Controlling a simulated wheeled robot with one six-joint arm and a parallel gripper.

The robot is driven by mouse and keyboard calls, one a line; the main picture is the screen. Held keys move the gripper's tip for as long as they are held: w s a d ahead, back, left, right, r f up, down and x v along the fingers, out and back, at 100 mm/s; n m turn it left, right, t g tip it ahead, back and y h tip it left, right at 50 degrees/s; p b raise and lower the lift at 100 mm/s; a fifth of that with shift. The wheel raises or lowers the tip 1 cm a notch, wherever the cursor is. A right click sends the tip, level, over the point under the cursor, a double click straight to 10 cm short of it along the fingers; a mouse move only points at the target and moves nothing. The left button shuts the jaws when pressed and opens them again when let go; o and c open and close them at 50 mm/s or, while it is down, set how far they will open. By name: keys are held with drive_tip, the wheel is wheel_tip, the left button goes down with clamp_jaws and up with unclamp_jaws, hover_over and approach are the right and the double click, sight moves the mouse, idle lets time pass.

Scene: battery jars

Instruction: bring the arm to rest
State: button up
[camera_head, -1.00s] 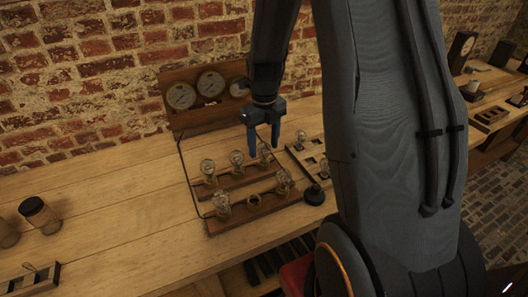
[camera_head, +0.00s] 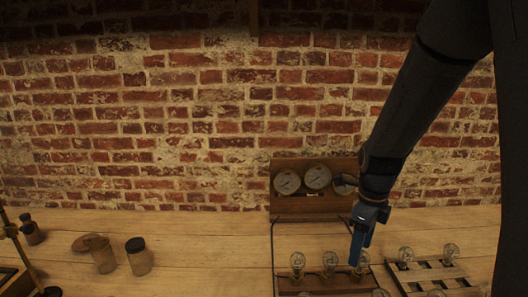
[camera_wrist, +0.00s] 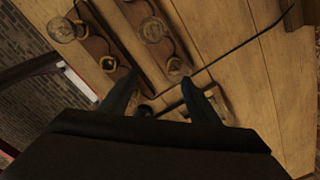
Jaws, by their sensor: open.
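My gripper (camera_head: 364,238) hangs at the lower end of my dark arm in the head view, fingers down, over the bench by the bulb rack. Its two fingers show apart in the wrist view (camera_wrist: 158,86), with nothing held between them. Below it, the rack's wooden strip (camera_head: 325,283) carries several glass bulbs, such as the left one (camera_head: 297,261). One bulb (camera_head: 361,263) lies just under the fingertips in the head picture; I cannot tell the gap. The wrist view shows a bulb (camera_wrist: 152,30) and an empty-looking socket (camera_wrist: 175,67) beyond the fingers.
A gauge board (camera_head: 309,205) stands behind the rack, partly hidden by my arm. A slotted tray (camera_head: 440,275) with bulbs lies right of it. Dark-lidded jars (camera_head: 139,258) stand at left. The bench (camera_head: 200,235) between jars and rack is clear. A brick wall (camera_head: 200,130) rises behind.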

drive_tip(key=s+a+n, duration=0.3)
drive_tip(key=s+n, duration=0.3)
drive_tip(key=n, duration=0.7)
drive_tip(key=s+a+r+n+t, duration=0.1)
drive_tip(key=s+a+n, duration=0.2)
drive_tip(key=n, duration=1)
drive_tip(key=s, duration=0.3)
drive_tip(key=shift+a, duration=0.25)
